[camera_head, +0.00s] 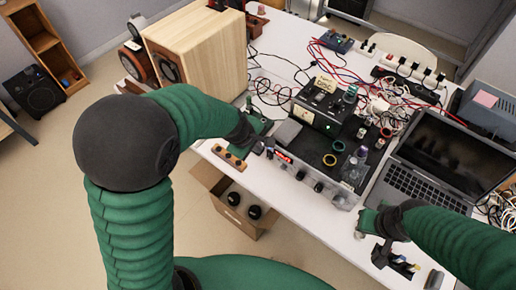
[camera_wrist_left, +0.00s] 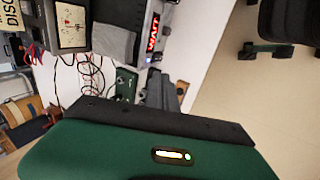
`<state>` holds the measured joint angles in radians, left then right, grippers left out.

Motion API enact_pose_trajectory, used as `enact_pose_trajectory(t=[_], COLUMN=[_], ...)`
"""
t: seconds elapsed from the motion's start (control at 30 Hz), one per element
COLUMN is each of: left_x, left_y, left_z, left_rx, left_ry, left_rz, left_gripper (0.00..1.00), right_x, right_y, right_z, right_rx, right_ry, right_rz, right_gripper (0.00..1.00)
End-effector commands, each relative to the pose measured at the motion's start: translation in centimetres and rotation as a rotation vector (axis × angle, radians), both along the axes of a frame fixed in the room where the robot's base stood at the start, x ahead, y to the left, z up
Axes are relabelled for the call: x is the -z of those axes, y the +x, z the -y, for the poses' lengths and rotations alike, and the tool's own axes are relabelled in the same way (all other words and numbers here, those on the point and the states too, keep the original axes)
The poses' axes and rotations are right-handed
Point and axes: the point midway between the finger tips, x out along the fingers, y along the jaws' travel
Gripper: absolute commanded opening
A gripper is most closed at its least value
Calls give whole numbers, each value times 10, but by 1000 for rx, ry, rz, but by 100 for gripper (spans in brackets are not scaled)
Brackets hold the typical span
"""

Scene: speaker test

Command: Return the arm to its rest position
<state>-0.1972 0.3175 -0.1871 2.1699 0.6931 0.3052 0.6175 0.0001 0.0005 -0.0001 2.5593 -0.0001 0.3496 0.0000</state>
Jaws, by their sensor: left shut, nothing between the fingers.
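My left arm, in green ribbed sleeves with a dark elbow, comes in from the left of the head view. Its gripper (camera_head: 262,138) is shut and empty, by the table's front edge at the left end of the black instrument (camera_head: 318,125). In the left wrist view, the grey fingers (camera_wrist_left: 160,90) show beyond the green wrist housing, next to the instrument. My right gripper (camera_head: 392,258) is low at the right of the head view, near the front edge by the laptop. Its finger opening is not clear.
A wooden speaker box (camera_head: 208,52) stands at the table's back left. A wooden block with holes (camera_head: 229,158) lies at the front edge. An open laptop (camera_head: 440,155) and tangled cables crowd the right. A cardboard box (camera_head: 232,222) is on the floor below the edge.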

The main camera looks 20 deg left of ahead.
Motion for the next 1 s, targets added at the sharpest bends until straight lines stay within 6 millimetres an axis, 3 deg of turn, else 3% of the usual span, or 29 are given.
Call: enact_pose_trajectory(t=[0.1,0.6,0.67,0.8,0.9,1.0], left_x=[-9,-8,-8,-4,0,2], left_y=[-1,-6,-24,-98,-138,-153], left_z=[-1,-2,-6,-26,-40,-46], left_rx=[-2,31,145,666,988,1135], left_ry=[-1,15,71,312,451,511], left_rz=[0,-3,-9,-37,-57,-68], left_gripper=[0,0,0,0,0,0], right_x=[-5,-4,-4,-4,-4,-4], right_y=[0,0,0,0,0,0], right_z=[0,0,0,0,0,0], right_rx=[0,0,0,0,0,0], right_ry=[0,0,0,0,0,0], right_rz=[-1,-1,-1,-1,-1,-1], right_gripper=[0,0,0,0,0,0])
